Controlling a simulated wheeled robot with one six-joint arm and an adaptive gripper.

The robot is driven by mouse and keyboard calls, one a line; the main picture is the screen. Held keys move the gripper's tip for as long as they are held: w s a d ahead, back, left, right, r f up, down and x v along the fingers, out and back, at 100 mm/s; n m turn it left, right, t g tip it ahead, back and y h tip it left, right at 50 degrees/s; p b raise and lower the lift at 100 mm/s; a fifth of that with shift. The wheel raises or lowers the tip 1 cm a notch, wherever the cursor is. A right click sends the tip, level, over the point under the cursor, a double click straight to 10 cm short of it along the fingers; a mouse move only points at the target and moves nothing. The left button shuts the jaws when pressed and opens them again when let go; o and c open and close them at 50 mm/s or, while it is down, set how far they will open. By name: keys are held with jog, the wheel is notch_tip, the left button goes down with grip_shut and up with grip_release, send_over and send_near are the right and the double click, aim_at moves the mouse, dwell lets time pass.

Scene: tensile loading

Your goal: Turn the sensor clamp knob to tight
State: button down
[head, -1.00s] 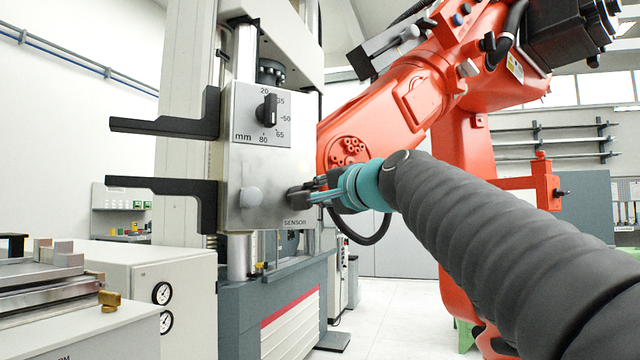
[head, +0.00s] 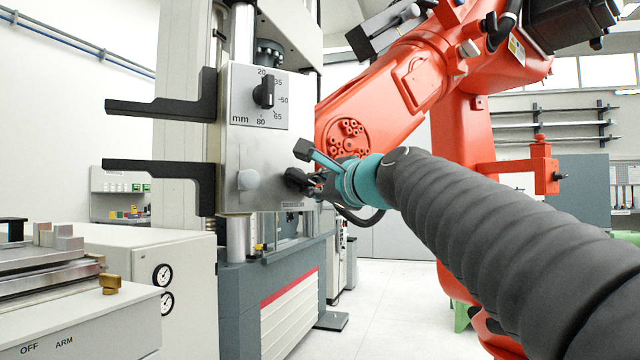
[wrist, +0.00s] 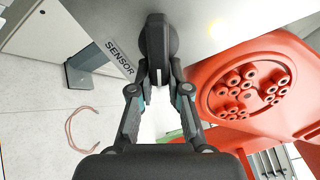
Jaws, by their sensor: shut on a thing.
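The sensor clamp knob (wrist: 156,42) is a dark round knob with a raised bar, on a grey metal plate in the wrist view. The word SENSOR is printed beside it. The bar stands upright in that picture, in line with my gripper. My gripper (wrist: 157,86) has its two fingers closed on the near end of the bar. In the head view my gripper (head: 304,166) is at the lower right of the metal plate (head: 228,140), with one dark fingertip raised above the other. There the fingers largely hide the knob, and its pointer cannot be read.
Two black arms (head: 150,168) reach left from the plate. A large orange robot (head: 385,100) stands close behind my arm. A white cabinet with gauges (head: 150,265) is at lower left.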

jog(key=shift+s+a+r, duration=0.2)
jog(key=shift+a+r, duration=0.05)
jog(key=shift+r, duration=0.15)
jog(key=c, duration=1.2)
grip_release()
jog(key=shift+o, duration=0.4)
jog(key=shift+a+f, duration=0.1)
jog(key=shift+a, duration=0.3)
jog(key=shift+d+f, duration=0.1)
jog(key=shift+d, duration=0.2)
jog(key=shift+s+d, duration=0.1)
jog(key=shift+d, duration=0.1)
jog(key=v, duration=1.1)
jog(key=shift+s, duration=0.3)
